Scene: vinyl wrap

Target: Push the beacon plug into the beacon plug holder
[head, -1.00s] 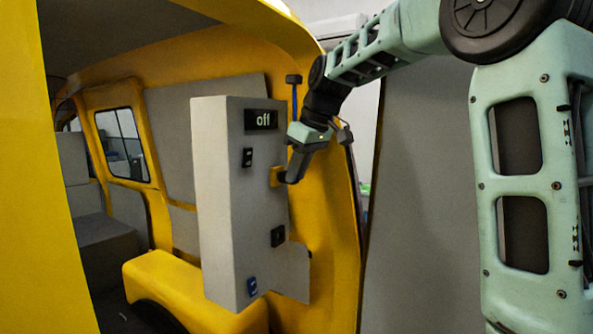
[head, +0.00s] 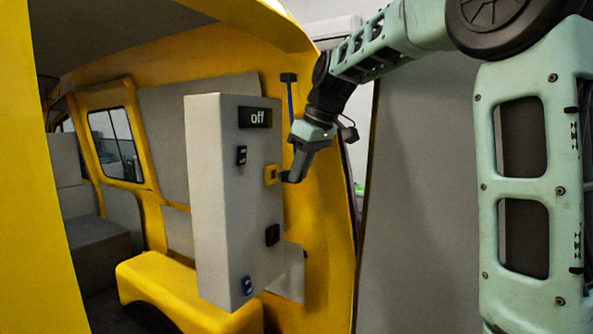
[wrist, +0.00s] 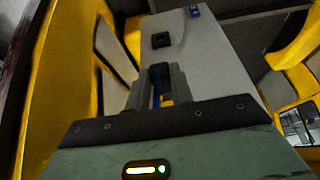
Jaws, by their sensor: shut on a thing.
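A tall grey box (head: 212,200) stands in the van with an "off" display near its top. A yellow square fitting (head: 271,175) with a dark centre is on its front face; I take it for the beacon plug holder. My gripper (head: 290,177) is just right of it, with a small gap. In the wrist view my gripper (wrist: 160,74) is shut on a narrow blue and dark piece, seemingly the beacon plug (wrist: 157,93), mostly hidden between the fingers. A bit of yellow (wrist: 168,100) shows beside it. Whether plug and holder touch cannot be told.
A blue rod with a black top (head: 289,78) stands behind. The yellow van wall (head: 325,240) is behind the box.

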